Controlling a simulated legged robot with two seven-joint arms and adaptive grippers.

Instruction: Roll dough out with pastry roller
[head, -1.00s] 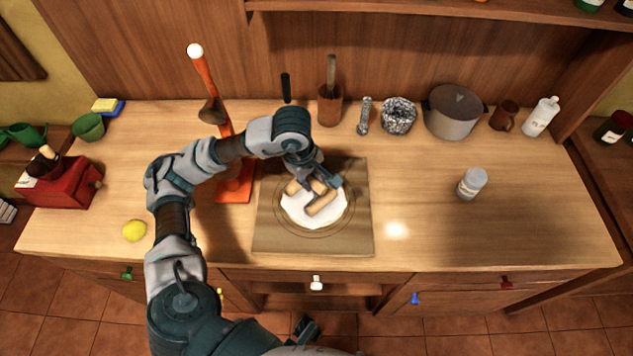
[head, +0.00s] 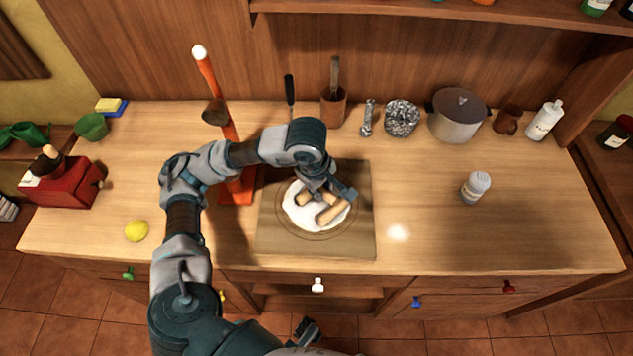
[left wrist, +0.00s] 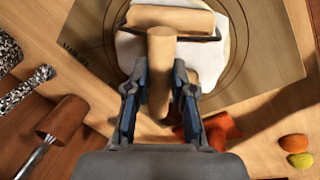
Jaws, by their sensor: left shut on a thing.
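The pastry roller has a light wooden cylinder (head: 333,212) and a wooden handle. In the left wrist view its cylinder (left wrist: 172,18) lies across the top and its handle (left wrist: 160,65) points back between my fingers. My left gripper (head: 338,190) is shut on the handle; it also shows in the left wrist view (left wrist: 160,85). The white, flattened dough (head: 300,217) lies under the roller on a brown board (head: 285,245) marked with rings. The cylinder is over the dough's right side; exact contact cannot be told.
An orange stand (head: 237,190) is left of the board, near my left arm. A lemon (head: 136,231) lies front left. A white-capped jar (head: 475,187) stands to the right. A pot (head: 458,118) and utensils line the back.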

